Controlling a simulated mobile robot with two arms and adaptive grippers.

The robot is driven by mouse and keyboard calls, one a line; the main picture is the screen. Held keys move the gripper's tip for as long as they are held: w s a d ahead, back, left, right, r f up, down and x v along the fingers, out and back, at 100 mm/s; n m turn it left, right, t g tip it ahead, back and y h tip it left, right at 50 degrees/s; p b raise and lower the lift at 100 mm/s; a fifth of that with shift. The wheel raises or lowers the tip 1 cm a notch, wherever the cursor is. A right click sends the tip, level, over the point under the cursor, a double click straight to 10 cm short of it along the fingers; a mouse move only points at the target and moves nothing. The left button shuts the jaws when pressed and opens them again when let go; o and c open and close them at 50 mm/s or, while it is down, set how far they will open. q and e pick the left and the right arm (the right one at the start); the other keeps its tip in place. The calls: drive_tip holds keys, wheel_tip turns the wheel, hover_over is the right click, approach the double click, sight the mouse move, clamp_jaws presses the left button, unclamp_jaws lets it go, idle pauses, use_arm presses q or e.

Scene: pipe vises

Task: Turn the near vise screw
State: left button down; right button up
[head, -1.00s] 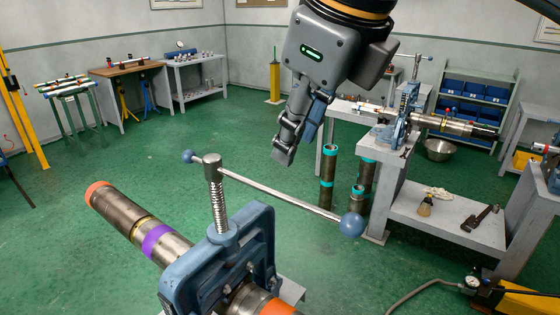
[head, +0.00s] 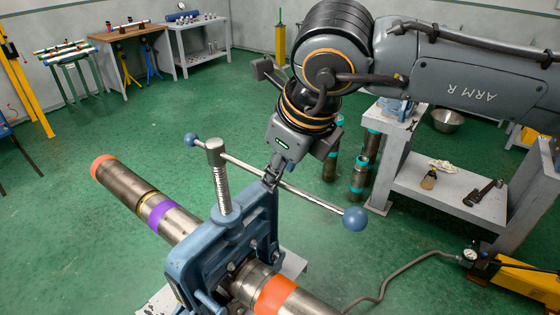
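The near blue vise (head: 205,262) stands in the front middle of the head view, around a steel pipe (head: 182,222) with orange and purple bands. Its upright threaded screw (head: 222,188) carries a sliding steel bar handle (head: 312,197) through its top. The bar has a small blue ball at its far left end and a larger blue ball (head: 355,218) at its right end. My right gripper (head: 271,178) points down at the bar, between the screw and the larger ball. Its fingertips overlap the bar; whether they are closed on it is unclear. My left gripper is out of view.
A grey workbench (head: 425,193) with a brush and wrench on its lower shelf stands at right, partly behind my arm. Teal-banded pipes (head: 357,178) stand beside it. A hose (head: 390,283) runs to a yellow pump at lower right. Green floor is open at left.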

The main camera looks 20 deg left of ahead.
drive_tip(key=shift+a+f, duration=0.1)
drive_tip(key=shift+f, duration=0.35)
drive_tip(key=shift+w+a+f, duration=0.1)
drive_tip(key=shift+f, duration=0.05)
clamp_jaws()
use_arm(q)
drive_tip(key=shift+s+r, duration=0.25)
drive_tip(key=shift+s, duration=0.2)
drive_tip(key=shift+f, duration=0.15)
